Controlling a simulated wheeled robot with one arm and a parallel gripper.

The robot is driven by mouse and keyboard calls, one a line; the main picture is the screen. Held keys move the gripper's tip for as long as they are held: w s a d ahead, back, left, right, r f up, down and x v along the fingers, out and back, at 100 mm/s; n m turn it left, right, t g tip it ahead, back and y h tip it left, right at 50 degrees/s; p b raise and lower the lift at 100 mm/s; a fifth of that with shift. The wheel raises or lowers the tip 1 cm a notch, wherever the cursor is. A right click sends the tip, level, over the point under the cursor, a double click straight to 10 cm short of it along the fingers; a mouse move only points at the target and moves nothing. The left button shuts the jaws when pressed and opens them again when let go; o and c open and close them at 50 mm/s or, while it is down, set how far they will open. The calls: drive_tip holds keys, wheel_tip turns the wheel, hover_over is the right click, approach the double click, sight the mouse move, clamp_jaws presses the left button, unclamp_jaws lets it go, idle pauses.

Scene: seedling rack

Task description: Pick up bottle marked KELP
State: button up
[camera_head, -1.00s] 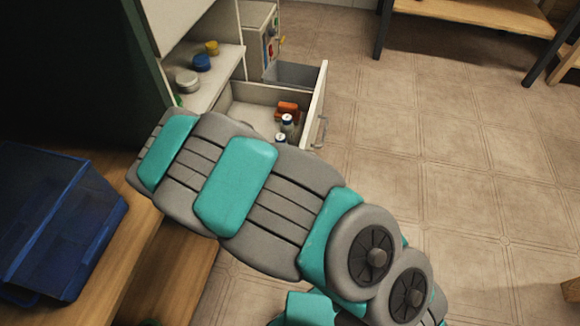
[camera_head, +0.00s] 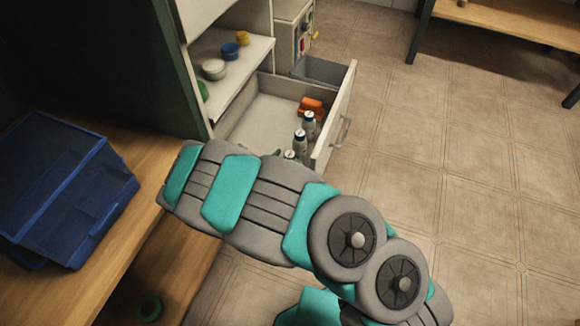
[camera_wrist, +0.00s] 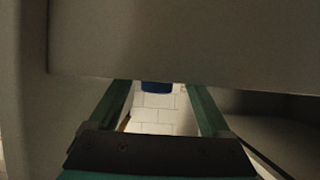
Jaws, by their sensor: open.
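Three small bottles with white caps stand in the open white drawer (camera_head: 262,109): a far one (camera_head: 309,122), a middle one (camera_head: 299,142) and a near one (camera_head: 289,155), partly hidden by my arm. Their labels are too small to read, so I cannot tell which is KELP. My gripper (camera_wrist: 160,88) shows in the wrist view with its two teal fingers apart and nothing between them. A pale panel fills the space above the fingertips. In the head view my arm reaches left across the drawer's near side, and the gripper itself does not show.
An orange item (camera_head: 311,106) lies in the drawer behind the bottles. A shelf (camera_head: 232,82) beside it holds a white jar (camera_head: 214,69), a blue one (camera_head: 230,50) and a yellow one (camera_head: 242,38). A blue crate (camera_head: 65,190) sits on the wooden bench at left.

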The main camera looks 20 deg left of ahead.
drive_tip(key=shift+b+x, duration=0.3)
drive_tip(key=shift+x, duration=1.85)
drive_tip(key=shift+d, duration=0.2)
clamp_jaws()
